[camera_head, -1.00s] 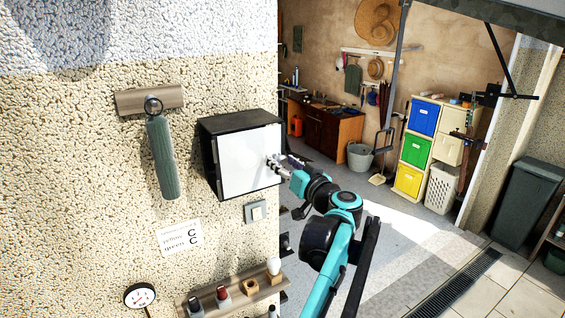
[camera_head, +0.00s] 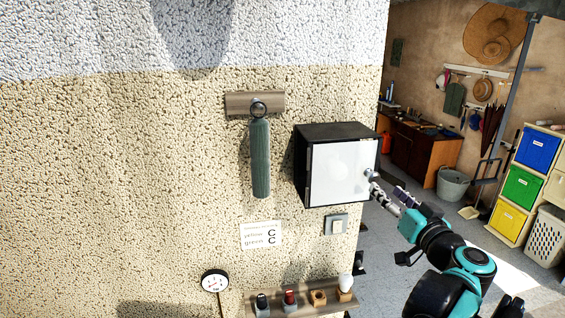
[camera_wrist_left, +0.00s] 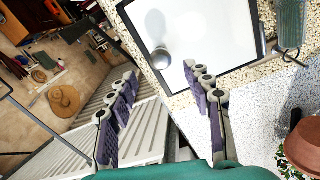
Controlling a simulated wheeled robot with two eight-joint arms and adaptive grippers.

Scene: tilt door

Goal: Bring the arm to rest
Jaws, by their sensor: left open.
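A black wall cabinet (camera_head: 330,132) with a white door (camera_head: 340,170) hangs on the rough wall, and its door looks shut. A round knob (camera_head: 368,173) sits at the door's right edge. The white door also shows in the left wrist view (camera_wrist_left: 215,35), with the knob (camera_wrist_left: 160,58) at its near edge. My left gripper (camera_head: 386,190) is just to the right of and below the knob. In the left wrist view its two fingers (camera_wrist_left: 162,108) are wide apart with nothing between them. My right gripper is out of view.
A green cylinder (camera_head: 260,160) hangs from a wooden wall block. A light switch (camera_head: 336,224) is below the cabinet. A wooden shelf (camera_head: 325,301) with small items and a round gauge (camera_head: 215,281) are lower down. Open floor (camera_head: 405,225) lies right of the wall.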

